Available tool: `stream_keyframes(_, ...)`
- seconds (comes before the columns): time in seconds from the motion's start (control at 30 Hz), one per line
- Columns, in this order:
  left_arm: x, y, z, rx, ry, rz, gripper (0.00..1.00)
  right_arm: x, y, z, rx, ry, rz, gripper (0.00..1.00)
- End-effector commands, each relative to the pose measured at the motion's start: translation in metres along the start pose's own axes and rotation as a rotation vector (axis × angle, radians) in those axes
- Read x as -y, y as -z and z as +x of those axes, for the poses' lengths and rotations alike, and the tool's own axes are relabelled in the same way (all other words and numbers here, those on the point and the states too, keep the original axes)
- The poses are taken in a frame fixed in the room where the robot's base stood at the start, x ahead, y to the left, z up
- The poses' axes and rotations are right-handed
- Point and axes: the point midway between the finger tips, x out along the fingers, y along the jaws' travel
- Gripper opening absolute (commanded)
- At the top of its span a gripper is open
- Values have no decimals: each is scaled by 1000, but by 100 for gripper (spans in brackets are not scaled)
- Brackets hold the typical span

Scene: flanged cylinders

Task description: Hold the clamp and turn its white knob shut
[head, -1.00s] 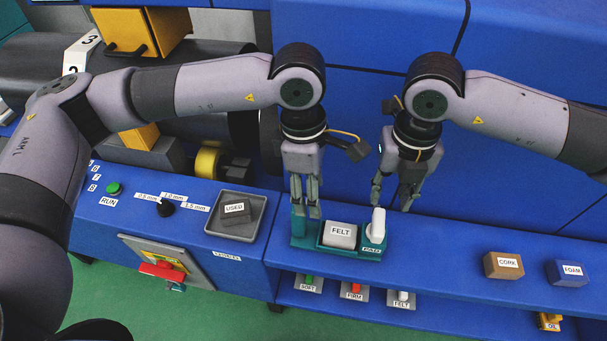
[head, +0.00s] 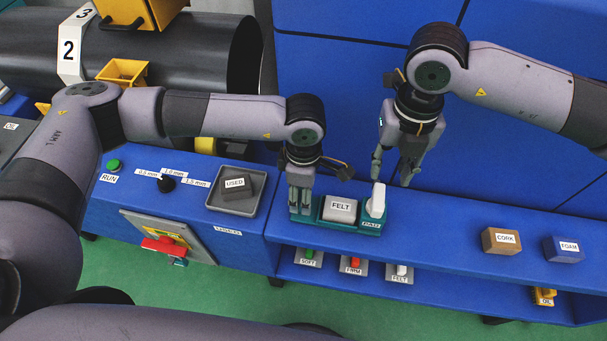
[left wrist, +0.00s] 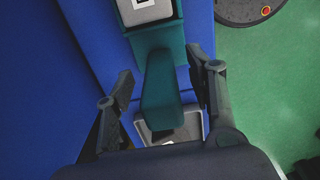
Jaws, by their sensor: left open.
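The teal clamp (head: 350,227) stands on the blue bench with a grey FELT block (head: 341,210) in it and the label PAD on its front. Its white knob (head: 376,200) stands upright at the right end. My left gripper (head: 300,208) is open at the clamp's left end. In the left wrist view, the fingers of my left gripper (left wrist: 162,85) straddle the clamp's teal upright block (left wrist: 162,95), with a gap showing on both sides. My right gripper (head: 391,180) is open and empty, just above and behind the knob, apart from it.
A grey tray (head: 214,203) with a USED block (head: 236,187) lies left of the clamp. CORK (head: 501,241) and FOAM (head: 563,250) blocks lie to the right, with bare bench between. A lower shelf holds SOFT, FIRM and FELT items. A blue wall stands behind.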

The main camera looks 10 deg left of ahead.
Motion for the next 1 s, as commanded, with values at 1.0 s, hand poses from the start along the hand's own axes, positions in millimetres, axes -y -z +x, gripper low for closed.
stream_keyframes(1.0, 0, 0, 34, 0, -1, 0, 24, 0, 0, 0, 0, 0, 0, 33)
